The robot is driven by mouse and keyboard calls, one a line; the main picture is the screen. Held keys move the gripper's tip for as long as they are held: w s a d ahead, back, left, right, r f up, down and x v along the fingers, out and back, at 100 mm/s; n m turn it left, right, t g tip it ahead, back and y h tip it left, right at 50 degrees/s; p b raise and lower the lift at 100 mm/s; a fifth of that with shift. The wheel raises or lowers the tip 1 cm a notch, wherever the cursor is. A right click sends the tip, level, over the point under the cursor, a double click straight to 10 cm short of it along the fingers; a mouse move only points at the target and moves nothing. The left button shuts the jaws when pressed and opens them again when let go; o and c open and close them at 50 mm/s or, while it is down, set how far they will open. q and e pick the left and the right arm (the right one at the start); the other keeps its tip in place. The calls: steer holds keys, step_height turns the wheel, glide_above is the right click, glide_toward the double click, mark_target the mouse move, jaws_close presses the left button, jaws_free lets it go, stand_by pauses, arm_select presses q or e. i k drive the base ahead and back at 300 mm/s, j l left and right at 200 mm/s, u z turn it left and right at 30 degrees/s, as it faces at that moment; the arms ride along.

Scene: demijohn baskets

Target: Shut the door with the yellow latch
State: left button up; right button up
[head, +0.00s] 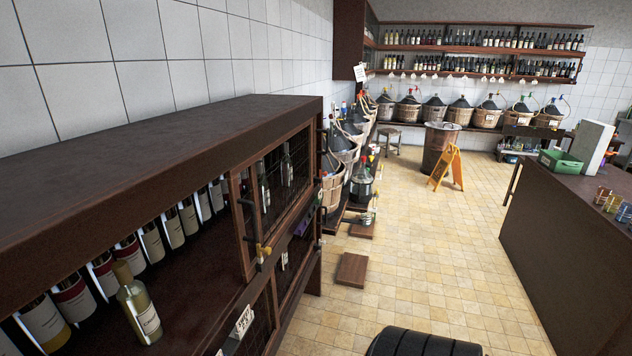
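A dark brown wooden cabinet (150,130) runs along the left wall. Its near upper bay is uncovered and shows bottles inside. Farther along its front is a brown-framed door (240,225) with a see-through panel. A small yellow latch (263,252) sits near the door's lower near corner. I cannot tell from here how the door is hinged or whether it slides. Neither of my grippers is in view.
A pale bottle (139,305) stands at the front of the near bay. A low brown block (352,270) lies on the tiled floor past the cabinet. A brown counter (570,245) stands at the right. A yellow floor sign (447,167) stands farther back.

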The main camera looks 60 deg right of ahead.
mark_target(248, 270)
steer(key=z, duration=1.7)
